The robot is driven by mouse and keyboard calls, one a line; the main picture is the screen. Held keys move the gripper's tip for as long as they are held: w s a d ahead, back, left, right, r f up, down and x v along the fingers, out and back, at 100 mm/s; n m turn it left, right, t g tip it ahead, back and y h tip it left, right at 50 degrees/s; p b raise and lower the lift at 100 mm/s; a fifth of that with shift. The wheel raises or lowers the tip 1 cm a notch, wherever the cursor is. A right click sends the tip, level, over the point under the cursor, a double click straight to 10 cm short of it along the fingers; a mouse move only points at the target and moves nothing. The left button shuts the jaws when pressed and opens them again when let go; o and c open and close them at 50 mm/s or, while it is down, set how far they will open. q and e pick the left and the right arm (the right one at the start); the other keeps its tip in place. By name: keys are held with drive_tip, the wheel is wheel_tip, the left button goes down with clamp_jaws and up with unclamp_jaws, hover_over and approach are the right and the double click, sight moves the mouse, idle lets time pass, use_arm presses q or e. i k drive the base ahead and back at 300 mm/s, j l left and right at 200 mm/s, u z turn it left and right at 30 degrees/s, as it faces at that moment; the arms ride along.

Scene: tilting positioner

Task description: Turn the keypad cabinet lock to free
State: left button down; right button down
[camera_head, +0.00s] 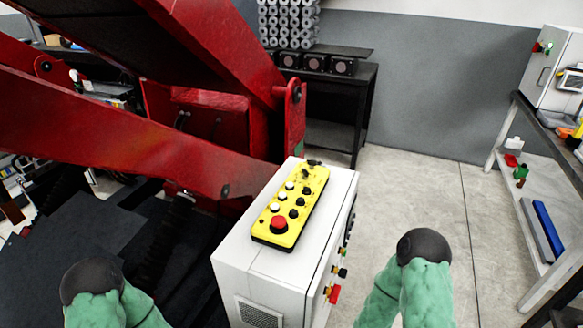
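The white cabinet (262,262) stands in the middle, with a yellow keypad box (303,192) lying on its top. The keypad has white and black buttons and a large red button (279,224). The cabinet's right face is seen at a steep angle. It carries a red and yellow switch (333,293), a dark knob (340,271) and other small fittings higher up. I cannot tell which fitting is the lock or how it is set. Only green, dark-capped parts of my two arms show at the bottom left and bottom right. Neither gripper is in view.
A large red machine arm (120,150) crosses the left, above dark plates (75,245). A black shelf unit (340,110) stands at the back. A workbench (545,215) is along the right edge. Bare concrete floor (415,190) lies right of the cabinet.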

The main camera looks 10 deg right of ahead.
sight(341, 272)
drive_tip(key=k+l+z, duration=0.2)
drive_tip(key=l+z, duration=0.15)
drive_tip(key=z, duration=0.15)
drive_tip(key=l, duration=0.25)
drive_tip(key=i+l+u, duration=0.15)
drive_tip(key=u, duration=0.2)
drive_tip(key=i+l+u, duration=0.25)
drive_tip(key=u, duration=0.15)
drive_tip(key=i+l+u, duration=0.35)
drive_tip(key=k+j, duration=0.05)
